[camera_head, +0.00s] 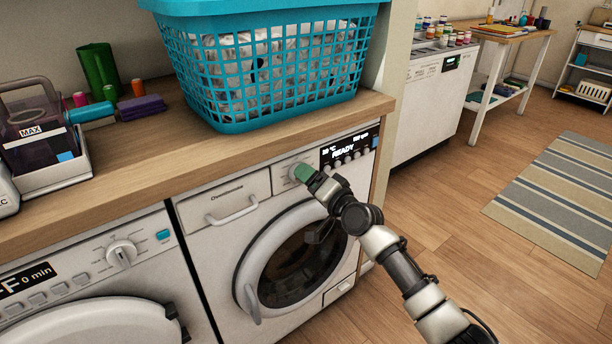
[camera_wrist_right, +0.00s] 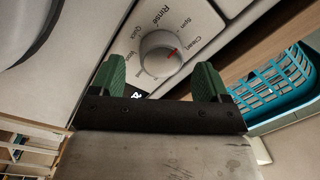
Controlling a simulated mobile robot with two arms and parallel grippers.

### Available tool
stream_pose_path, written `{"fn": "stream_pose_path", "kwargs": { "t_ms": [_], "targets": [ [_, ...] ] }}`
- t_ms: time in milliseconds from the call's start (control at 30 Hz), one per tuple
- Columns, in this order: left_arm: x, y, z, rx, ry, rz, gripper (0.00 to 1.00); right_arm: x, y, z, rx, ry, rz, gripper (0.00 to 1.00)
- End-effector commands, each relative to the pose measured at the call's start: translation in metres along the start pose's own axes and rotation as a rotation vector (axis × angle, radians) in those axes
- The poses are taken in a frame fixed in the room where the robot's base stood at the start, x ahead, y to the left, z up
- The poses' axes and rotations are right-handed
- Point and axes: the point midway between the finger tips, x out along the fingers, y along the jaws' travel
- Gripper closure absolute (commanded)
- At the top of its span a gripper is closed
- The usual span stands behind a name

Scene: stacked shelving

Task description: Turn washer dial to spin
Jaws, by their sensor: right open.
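The washer (camera_head: 222,240) is white with a round glass door and a lit display (camera_head: 345,150) reading READY. Its round dial (camera_wrist_right: 160,56) is pale, with a red mark pointing toward the side with the Spin and Clean labels; I cannot tell exactly which one. Rinse and Quick labels also show around it. In the head view the dial (camera_head: 296,167) is partly hidden by my right gripper (camera_head: 303,172). In the right wrist view the right gripper (camera_wrist_right: 161,68) is open, its green fingers on either side of the dial, with gaps visible. My left gripper is not in view.
A wooden counter (camera_head: 130,160) above the washer holds a teal laundry basket (camera_head: 270,115), with spools and a green cup (camera_head: 98,68) to the left. A second machine (camera_head: 90,265) stands left of the washer. Open floor (camera_head: 450,170) and a striped rug (camera_head: 560,190) lie to the right.

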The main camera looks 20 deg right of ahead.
Motion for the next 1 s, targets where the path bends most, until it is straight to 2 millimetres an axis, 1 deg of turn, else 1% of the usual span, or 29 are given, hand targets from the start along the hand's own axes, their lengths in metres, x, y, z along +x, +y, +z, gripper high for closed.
{"fn": "stream_pose_path", "kwargs": {
  "t_ms": [33, 200, 300, 433, 600, 1000],
  "targets": [
    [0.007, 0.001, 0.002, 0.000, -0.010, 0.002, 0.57, -0.011, -0.001, 0.000, -0.002, -0.002, 0.003, 0.24],
    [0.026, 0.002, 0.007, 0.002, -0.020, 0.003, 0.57, -0.047, 0.000, 0.000, -0.002, -0.002, 0.003, 0.24],
    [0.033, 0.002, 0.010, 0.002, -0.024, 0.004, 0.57, -0.065, 0.000, 0.000, -0.002, -0.002, 0.002, 0.24],
    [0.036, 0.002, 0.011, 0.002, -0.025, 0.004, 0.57, -0.081, 0.000, 0.000, -0.001, -0.001, 0.002, 0.24],
    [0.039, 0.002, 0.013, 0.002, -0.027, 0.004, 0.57, -0.089, 0.000, 0.000, 0.000, -0.001, 0.000, 0.24],
    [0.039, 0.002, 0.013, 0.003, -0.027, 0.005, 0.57, -0.089, 0.000, 0.000, 0.000, 0.000, 0.000, 0.24]
  ]
}}
